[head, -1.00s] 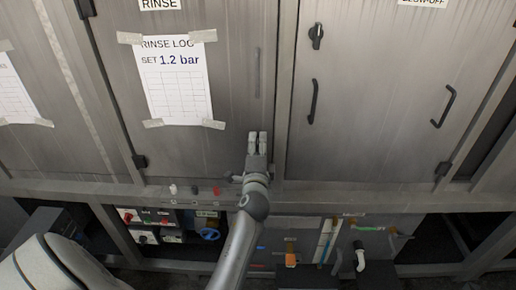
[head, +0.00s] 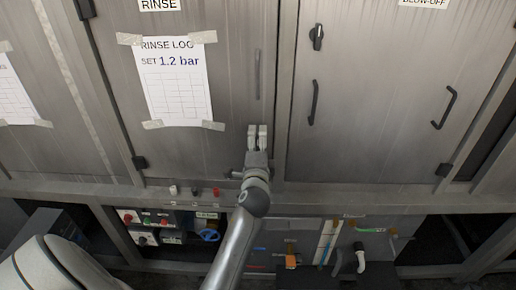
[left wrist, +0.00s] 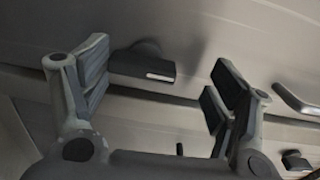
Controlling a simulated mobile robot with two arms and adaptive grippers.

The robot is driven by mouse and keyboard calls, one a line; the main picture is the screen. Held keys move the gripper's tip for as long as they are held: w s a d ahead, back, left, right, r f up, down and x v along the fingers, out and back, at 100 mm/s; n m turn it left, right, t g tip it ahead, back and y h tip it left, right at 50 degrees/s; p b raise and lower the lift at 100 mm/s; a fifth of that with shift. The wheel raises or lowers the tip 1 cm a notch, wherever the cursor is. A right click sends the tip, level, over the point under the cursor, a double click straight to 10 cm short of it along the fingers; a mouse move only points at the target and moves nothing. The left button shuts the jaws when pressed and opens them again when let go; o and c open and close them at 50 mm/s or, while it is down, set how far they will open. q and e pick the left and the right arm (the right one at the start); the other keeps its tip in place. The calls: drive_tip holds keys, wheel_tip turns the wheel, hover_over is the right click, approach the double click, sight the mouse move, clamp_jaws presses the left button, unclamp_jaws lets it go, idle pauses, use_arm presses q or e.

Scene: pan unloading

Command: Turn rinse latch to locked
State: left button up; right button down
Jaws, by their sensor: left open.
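The RINSE door (head: 228,100) is a grey metal panel, with a slim grey handle (head: 257,75) near its right edge. My left gripper (head: 257,137) is open and empty in front of this door, below the handle. In the left wrist view, a dark latch knob (left wrist: 145,66) with a white mark shows between the spread fingers of my left gripper (left wrist: 160,92), closer to the left finger. I cannot tell whether a finger touches it. In the head view no knob shows on the RINSE door; the gripper may hide it. My right gripper is not in view.
The BLOW-OFF door (head: 385,100) at right has a black latch (head: 317,37) and black handles (head: 313,102). A taped rinse log sheet (head: 178,82) hangs on the RINSE door. Small buttons (head: 194,191) line the ledge below. Boxes and a blue valve (head: 209,235) sit underneath.

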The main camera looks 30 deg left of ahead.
use_arm(q)
drive_tip(key=shift+o, duration=0.7)
drive_tip(key=r, duration=0.5)
drive_tip(key=w+r, duration=0.1)
drive_tip(key=r, duration=0.2)
drive_tip(key=shift+a+r, duration=0.25)
drive_tip(key=shift+a, duration=0.15)
drive_tip(key=shift+g+h, duration=0.3)
drive_tip(key=shift+g, duration=0.2)
drive_tip(key=f, duration=0.6)
drive_tip(key=shift+w+a+f, duration=0.1)
drive_tip(key=shift+w+f, duration=0.05)
drive_tip(key=shift+w, duration=0.25)
drive_tip(key=shift+s+d+r, duration=0.25)
drive_tip(key=shift+s+d, duration=0.15)
drive_tip(key=shift+s, duration=0.1)
drive_tip(key=shift+c, duration=0.7)
drive_tip(key=p, duration=0.2)
approach(258, 134)
drive_tip(key=shift+v, duration=0.95)
drive_tip(key=shift+s+d+f, duration=0.2)
drive_tip(key=shift+s+d, duration=0.25)
drive_tip(key=shift+s, duration=0.25)
drive_tip(key=shift+s+d+f, duration=0.2)
drive_tip(key=shift+s+d, duration=0.25)
drive_tip(key=shift+s, duration=0.25)
